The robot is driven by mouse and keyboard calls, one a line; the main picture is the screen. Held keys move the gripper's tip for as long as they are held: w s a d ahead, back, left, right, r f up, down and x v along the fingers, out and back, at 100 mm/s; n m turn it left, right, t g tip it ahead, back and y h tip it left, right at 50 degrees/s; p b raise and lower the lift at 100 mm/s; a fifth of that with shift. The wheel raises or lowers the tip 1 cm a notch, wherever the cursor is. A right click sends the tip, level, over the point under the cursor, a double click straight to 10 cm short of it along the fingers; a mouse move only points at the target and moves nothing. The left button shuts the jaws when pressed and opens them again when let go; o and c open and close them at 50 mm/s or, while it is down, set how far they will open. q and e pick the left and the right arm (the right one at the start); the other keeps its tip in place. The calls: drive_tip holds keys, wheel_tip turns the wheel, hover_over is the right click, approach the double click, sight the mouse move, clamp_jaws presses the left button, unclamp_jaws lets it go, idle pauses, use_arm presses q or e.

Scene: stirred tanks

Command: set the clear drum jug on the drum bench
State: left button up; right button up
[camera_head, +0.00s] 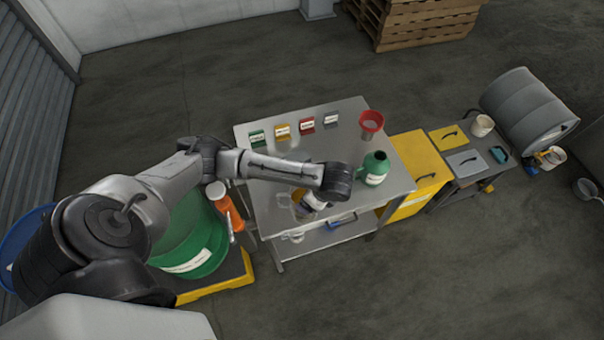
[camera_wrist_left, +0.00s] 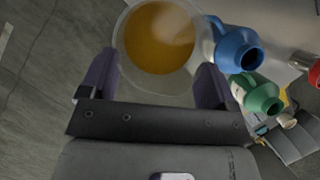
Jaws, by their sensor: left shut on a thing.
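A clear jug with amber liquid (camera_wrist_left: 160,38) sits between the two fingers of my left gripper (camera_wrist_left: 155,72) in the left wrist view, and the gripper is shut on it. In the head view my left gripper (camera_head: 314,200) hangs over the front part of a steel bench (camera_head: 262,190), mostly hidden under the wrist. The clear jug is largely hidden there too, and I cannot tell whether it touches the bench top. My right gripper is not in view.
A green jug (camera_head: 375,168) and a red funnel (camera_head: 371,122) stand at the bench's right. Several coloured labels (camera_head: 282,130) line its back. A blue jug (camera_wrist_left: 238,48) is close beside the held jug. A green drum (camera_head: 195,235) and an orange container (camera_head: 228,212) stand left.

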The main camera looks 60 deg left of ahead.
use_arm(q)
drive_tip(key=a+f, duration=1)
drive_tip(key=shift+s, duration=0.3)
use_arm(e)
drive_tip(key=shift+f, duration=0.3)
use_arm(q)
drive_tip(key=shift+a+f, duration=0.1)
drive_tip(key=o, duration=1.7)
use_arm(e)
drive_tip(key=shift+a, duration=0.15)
